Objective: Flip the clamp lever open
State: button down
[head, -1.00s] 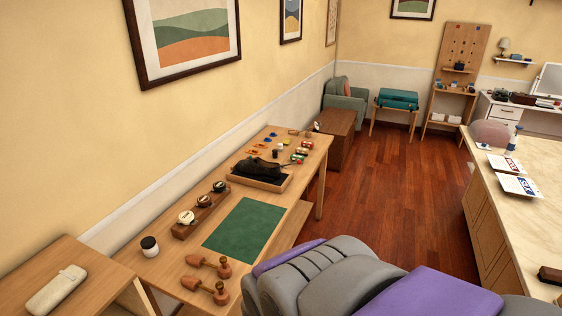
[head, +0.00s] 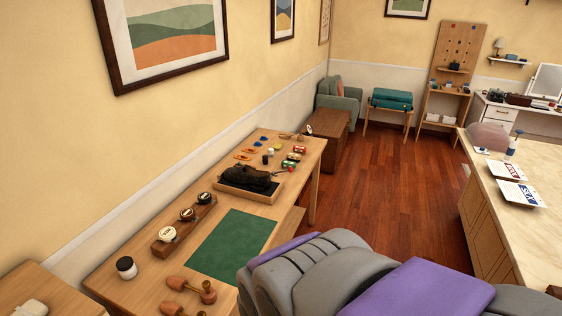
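I cannot make out a clamp or a clamp lever in the head view. My gripper is not in view. Grey and purple parts of my own body fill the bottom middle and right and hide part of the floor and table edge. A long wooden table (head: 127,297) stands along the left wall. On it are a green mat (head: 234,243), a wooden tray (head: 269,195) holding a dark object (head: 245,179), a rack of round tins (head: 176,236), and a white jar with a dark lid (head: 126,267).
Wooden shoe-tree-like pieces (head: 187,289) lie on the table's near end. A marble-topped island (head: 533,228) stands at right. The reddish wood floor (head: 394,205) between is clear. A trunk (head: 327,131), armchair (head: 338,101) and teal suitcase (head: 391,99) are at the back.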

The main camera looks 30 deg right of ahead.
aim_at(290, 170)
jog(key=i+l, duration=0.35)
jog(key=l, duration=0.15)
jog(key=i+l, duration=0.35)
jog(key=l, duration=0.2)
jog(key=i+l, duration=0.35)
jog(key=l, duration=0.15)
jog(key=i+l, duration=0.35)
jog(key=l, duration=0.15)
jog(key=l+z, duration=0.05)
